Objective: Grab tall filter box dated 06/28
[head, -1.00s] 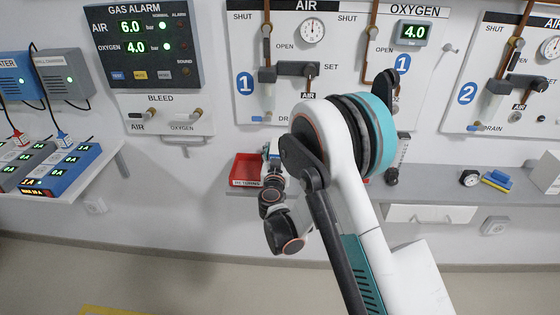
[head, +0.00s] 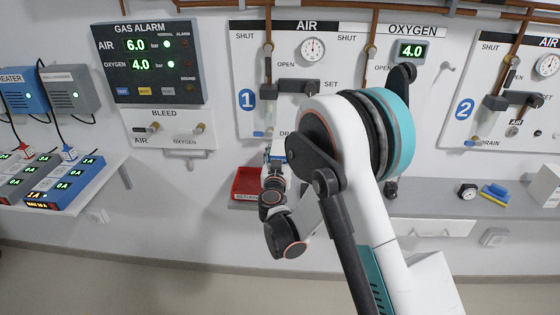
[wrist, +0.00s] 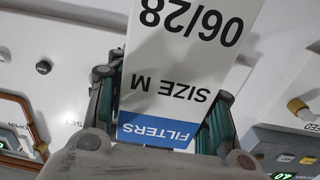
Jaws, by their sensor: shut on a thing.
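The filter box (wrist: 185,55) is white with a blue "FILTERS" band, and its face reads "06/28" and "SIZE M", upside down in the wrist view. My gripper (wrist: 165,90) is shut on it, with a finger on each side of the box near the blue band. The far end of the box runs out of the top of the wrist view. In the head view the gripper is small, beside the red tray, and mostly hidden by my arm; a bit of blue shows there.
A red returns tray (head: 246,184) sits at the left end of the grey shelf (head: 430,193). A round gauge (head: 467,191), a blue and yellow item (head: 494,193) and a white box (head: 546,186) stand at its right. Gas panels with valves cover the wall.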

